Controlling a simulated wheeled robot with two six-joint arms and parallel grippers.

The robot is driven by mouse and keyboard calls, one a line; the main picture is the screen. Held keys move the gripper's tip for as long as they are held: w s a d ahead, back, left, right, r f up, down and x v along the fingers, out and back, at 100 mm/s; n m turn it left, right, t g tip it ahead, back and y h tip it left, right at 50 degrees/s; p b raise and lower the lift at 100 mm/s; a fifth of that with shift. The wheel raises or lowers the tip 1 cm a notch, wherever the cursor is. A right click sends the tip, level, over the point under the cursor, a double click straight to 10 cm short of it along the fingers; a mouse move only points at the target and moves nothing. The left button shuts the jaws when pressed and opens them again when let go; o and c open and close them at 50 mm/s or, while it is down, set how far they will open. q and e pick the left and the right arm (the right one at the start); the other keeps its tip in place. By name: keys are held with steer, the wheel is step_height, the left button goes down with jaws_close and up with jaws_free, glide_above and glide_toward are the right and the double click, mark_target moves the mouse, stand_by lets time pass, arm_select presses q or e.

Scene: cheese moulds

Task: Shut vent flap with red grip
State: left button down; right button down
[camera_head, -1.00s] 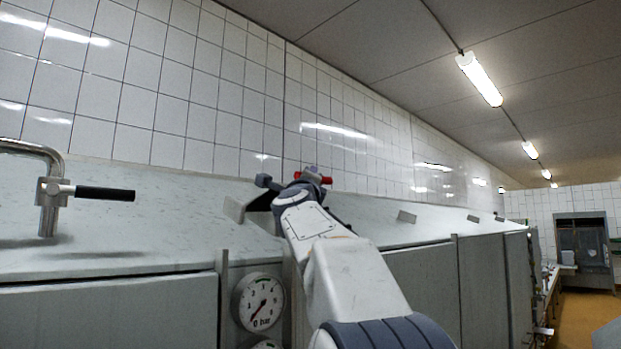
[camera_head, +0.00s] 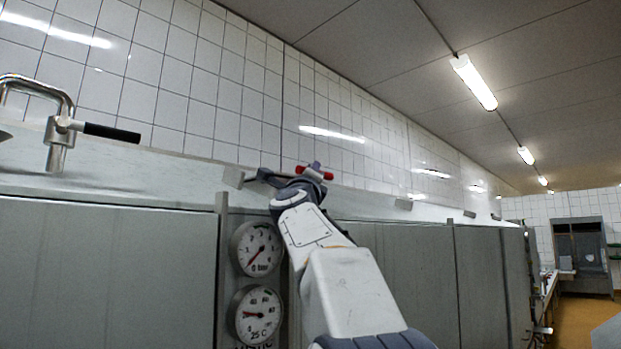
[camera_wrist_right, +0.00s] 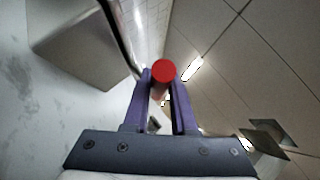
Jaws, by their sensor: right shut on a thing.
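The red grip (camera_head: 314,173) shows at the end of my right arm in the head view. In the right wrist view its round red end (camera_wrist_right: 163,71) sits between the purple fingertips. My right gripper (camera_wrist_right: 160,82) is shut on it. A small grey plate (camera_head: 233,176), which may be part of the vent flap, stands just left of my wrist in the head view. A grey plate also fills the upper left of the wrist view (camera_wrist_right: 85,48). My arm and hand hide much of the flap, so its angle cannot be told.
A metal pipe with a black handle (camera_head: 112,132) stands on the sloped top at the left. A white tiled wall (camera_head: 190,90) runs behind. An open floor aisle lies far right.

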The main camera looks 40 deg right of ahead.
steer(key=shift+f, duration=0.15)
steer(key=c, duration=0.7)
jaws_free()
steer(key=shift+c, duration=0.2)
steer(key=b+v, duration=0.5)
steer(key=v, duration=0.4)
steer(key=shift+s+f+b, duration=0.1)
steer(key=shift+f+b, duration=0.15)
steer(key=shift+b, duration=0.1)
steer(key=shift+s+a+f, duration=0.15)
steer(key=shift+s+a, duration=0.2)
steer(key=shift+a, duration=0.05)
